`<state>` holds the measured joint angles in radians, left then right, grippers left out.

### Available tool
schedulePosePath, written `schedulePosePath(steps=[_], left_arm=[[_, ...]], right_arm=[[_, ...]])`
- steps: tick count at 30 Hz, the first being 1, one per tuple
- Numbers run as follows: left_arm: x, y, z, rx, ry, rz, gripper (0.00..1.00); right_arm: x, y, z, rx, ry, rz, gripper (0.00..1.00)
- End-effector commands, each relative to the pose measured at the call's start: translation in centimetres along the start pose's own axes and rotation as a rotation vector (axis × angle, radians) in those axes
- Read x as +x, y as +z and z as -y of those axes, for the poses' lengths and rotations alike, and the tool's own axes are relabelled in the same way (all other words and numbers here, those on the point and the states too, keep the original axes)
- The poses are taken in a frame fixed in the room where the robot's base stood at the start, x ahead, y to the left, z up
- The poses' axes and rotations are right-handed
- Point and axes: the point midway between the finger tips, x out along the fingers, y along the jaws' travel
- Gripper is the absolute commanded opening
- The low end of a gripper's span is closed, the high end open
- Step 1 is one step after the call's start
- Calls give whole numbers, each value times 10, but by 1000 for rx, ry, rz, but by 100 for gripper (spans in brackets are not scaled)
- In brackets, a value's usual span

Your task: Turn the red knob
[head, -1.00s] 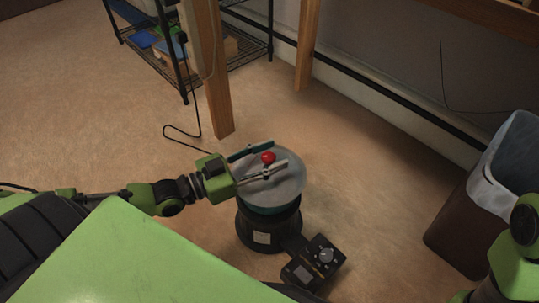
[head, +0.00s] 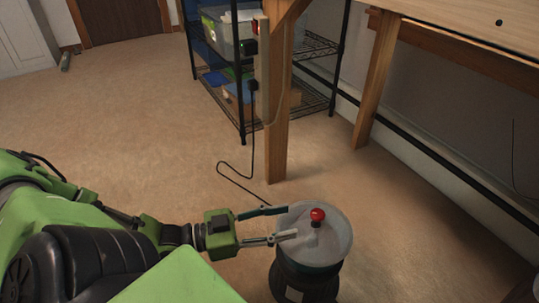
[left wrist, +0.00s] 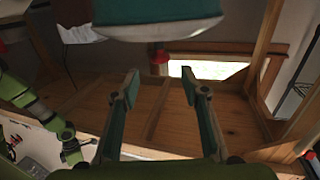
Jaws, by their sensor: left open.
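The red knob (head: 317,215) stands upright on the pale round top of a dark pot-like stand (head: 330,258). My left gripper (head: 292,222) is open and empty. Its fingers point right, and their tips reach over the left part of the round top, just left of the knob. The left wrist view looks upside down. There the knob (left wrist: 160,58) shows beyond and between the open fingers (left wrist: 160,80), below the teal-sided stand (left wrist: 157,20).
A wooden post (head: 278,130) of a workbench rises behind the stand, with a black cable (head: 238,175) hanging to the floor. A black wire shelf (head: 318,95) with boxes stands farther back.

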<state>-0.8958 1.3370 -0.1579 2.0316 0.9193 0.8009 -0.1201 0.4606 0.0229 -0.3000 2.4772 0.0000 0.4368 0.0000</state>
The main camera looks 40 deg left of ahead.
Motion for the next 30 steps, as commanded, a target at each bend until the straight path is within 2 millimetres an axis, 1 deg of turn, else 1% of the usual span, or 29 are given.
schedulePosePath(steps=[1,3,9,14,25,28,30], left_arm=[[-6,2,0,-1,0,7,41],[-12,2,0,0,-1,7,41],[-22,1,0,0,0,3,41],[-26,0,0,0,0,0,41],[-26,0,1,2,-3,-2,41],[-29,-2,8,17,-33,-7,41],[-32,-5,18,39,-80,-17,41]], right_arm=[[0,0,0,0,0,0,40],[0,0,0,0,0,0,40],[0,0,0,0,0,0,40],[0,0,0,0,0,0,40],[0,0,0,0,0,1,40],[2,2,-1,1,2,4,40],[2,4,-2,2,4,10,40]])
